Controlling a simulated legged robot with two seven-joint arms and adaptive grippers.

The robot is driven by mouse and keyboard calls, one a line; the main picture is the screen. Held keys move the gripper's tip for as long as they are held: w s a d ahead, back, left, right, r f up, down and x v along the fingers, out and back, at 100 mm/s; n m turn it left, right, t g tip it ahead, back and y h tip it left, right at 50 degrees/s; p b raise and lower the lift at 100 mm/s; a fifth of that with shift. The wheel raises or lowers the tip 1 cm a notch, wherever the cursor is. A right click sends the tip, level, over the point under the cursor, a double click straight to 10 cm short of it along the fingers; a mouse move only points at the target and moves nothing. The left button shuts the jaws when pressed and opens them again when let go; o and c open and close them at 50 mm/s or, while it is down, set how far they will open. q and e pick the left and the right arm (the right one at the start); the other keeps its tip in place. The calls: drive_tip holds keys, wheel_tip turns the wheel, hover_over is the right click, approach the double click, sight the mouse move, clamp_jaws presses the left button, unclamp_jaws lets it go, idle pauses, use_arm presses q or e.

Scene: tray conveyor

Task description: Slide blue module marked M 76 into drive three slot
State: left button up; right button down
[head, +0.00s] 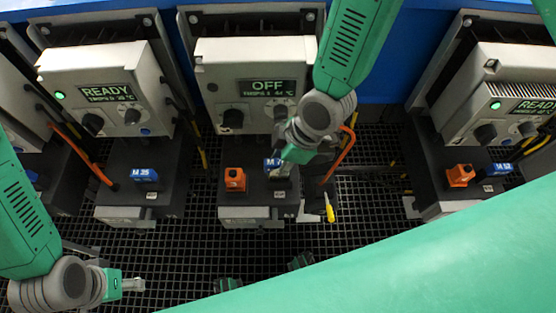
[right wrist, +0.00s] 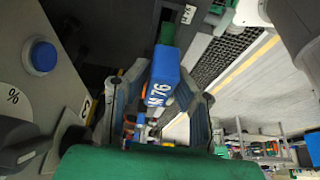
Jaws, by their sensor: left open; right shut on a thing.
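The blue module (head: 271,164) sits at the dark base of the middle drive (head: 257,66), whose display reads OFF. In the right wrist view the module (right wrist: 164,78) shows its white M 76 marking and lies between the fingers of my right gripper (right wrist: 166,92), which is shut on it. In the head view my right gripper (head: 284,164) partly covers the module. A small white label (right wrist: 188,14) is beyond the module's far end. How deep the module sits in the slot is hidden. My left gripper (head: 134,285) is open and empty at lower left, away from the drives.
An orange module (head: 235,180) sits left of the blue one. The left drive (head: 105,88) reads READY and holds a blue M 35 module (head: 145,175). The right drive (head: 505,95) holds orange and blue modules. Orange cables hang between drives. My green arm crosses the lower right.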

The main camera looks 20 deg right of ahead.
drive_tip(key=shift+a, duration=0.3)
drive_tip(key=shift+d, duration=0.15)
drive_tip(key=shift+d, duration=0.6)
drive_tip(key=shift+a+p, duration=0.15)
drive_tip(key=shift+p, duration=0.3)
idle(0.8)
drive_tip(key=shift+f+b, duration=1.5)
drive_tip(key=shift+f, duration=0.85)
drive_tip(key=c, duration=1.3)
unclamp_jaws()
